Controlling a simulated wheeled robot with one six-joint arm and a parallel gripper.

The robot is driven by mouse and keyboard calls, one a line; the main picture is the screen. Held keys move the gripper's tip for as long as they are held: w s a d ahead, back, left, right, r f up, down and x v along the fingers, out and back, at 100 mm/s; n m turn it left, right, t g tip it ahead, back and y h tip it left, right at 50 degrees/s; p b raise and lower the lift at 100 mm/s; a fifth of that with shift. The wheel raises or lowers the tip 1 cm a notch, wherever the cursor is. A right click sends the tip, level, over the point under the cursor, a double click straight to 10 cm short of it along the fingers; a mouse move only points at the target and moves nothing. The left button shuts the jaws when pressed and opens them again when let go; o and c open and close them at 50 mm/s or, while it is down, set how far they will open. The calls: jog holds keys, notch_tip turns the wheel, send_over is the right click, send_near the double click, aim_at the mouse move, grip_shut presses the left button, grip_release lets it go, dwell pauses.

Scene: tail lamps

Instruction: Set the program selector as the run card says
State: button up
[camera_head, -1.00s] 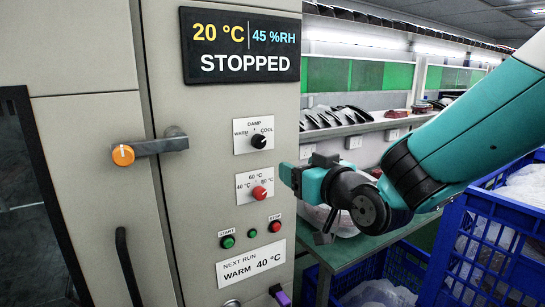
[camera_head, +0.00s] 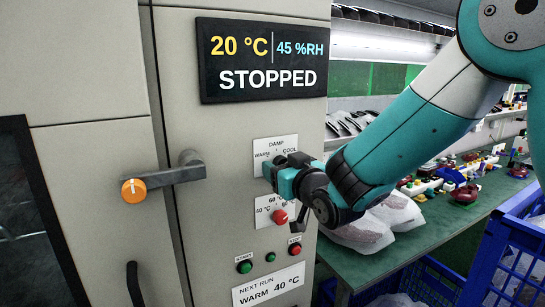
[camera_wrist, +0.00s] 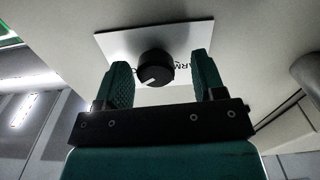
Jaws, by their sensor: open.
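The selector plate (camera_head: 275,145), marked DAMP, WARM and COOL, is on the grey cabinet front. Its black knob (camera_wrist: 155,68) is hidden behind my gripper (camera_head: 272,172) in the head view. In the wrist view, my gripper (camera_wrist: 163,75) is open, with one finger on each side of the knob; contact is not clear. The knob's white mark points lower left there, away from the WARM lettering, which appears inverted on the right. The run card (camera_head: 268,286) reads NEXT RUN, WARM 40 °C. The display (camera_head: 263,62) reads 20 °C, 45 %RH, STOPPED.
A red knob (camera_head: 280,217) on a temperature plate sits just below my gripper. Green START (camera_head: 244,267) and red STOP (camera_head: 295,249) buttons are lower. An orange-ended door handle (camera_head: 160,182) juts out at left. A cluttered green bench (camera_head: 400,245) and blue crate (camera_head: 505,250) stand at right.

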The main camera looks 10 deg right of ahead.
jog(key=shift+w, duration=0.5)
jog(key=shift+d, duration=0.1)
jog(key=c, duration=0.9)
